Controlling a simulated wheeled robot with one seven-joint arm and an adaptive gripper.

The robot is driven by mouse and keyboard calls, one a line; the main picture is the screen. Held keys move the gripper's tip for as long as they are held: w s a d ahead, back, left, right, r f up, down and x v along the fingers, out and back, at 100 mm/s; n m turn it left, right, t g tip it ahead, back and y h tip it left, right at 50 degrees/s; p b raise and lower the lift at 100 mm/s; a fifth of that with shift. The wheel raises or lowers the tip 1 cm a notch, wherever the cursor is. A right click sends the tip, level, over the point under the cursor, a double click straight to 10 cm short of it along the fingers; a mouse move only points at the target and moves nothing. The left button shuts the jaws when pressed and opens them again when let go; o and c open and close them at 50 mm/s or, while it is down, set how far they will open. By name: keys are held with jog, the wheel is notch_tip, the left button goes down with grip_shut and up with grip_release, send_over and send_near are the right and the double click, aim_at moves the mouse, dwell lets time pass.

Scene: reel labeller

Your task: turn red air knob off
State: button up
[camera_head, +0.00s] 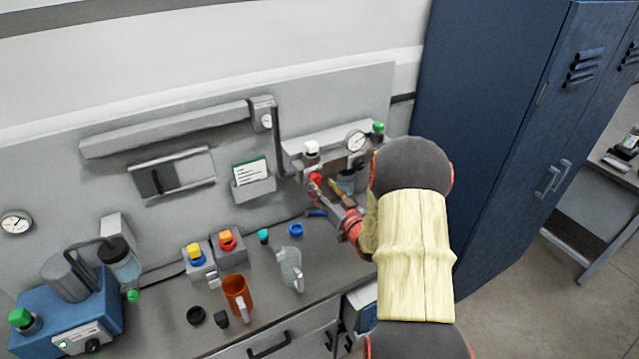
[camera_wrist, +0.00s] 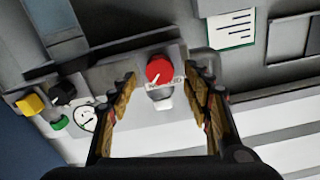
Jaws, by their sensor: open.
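The red air knob (camera_wrist: 160,69) is round with a pale pointer mark and sits on a grey panel in the wrist view. Lettering by its lower edge is too small to read. In the head view the red knob (camera_head: 316,179) shows just left of my fingers. My gripper (camera_wrist: 163,84) is open, with one tan-padded finger on each side of the knob and visible gaps between. In the head view my gripper (camera_head: 328,186) reaches the panel from the right, and my arm hides part of the panel there.
A gauge (camera_wrist: 86,119), a yellow knob (camera_wrist: 32,104), a black knob (camera_wrist: 62,92) and a green knob (camera_wrist: 58,122) are beside the red knob. The bench below holds an orange mug (camera_head: 237,294) and a clear jug (camera_head: 290,268). A blue locker (camera_head: 480,120) stands at the right.

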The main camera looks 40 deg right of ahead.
jog(key=shift+x, duration=1.1)
jog(key=shift+c, duration=1.1)
jog(key=c, duration=0.9)
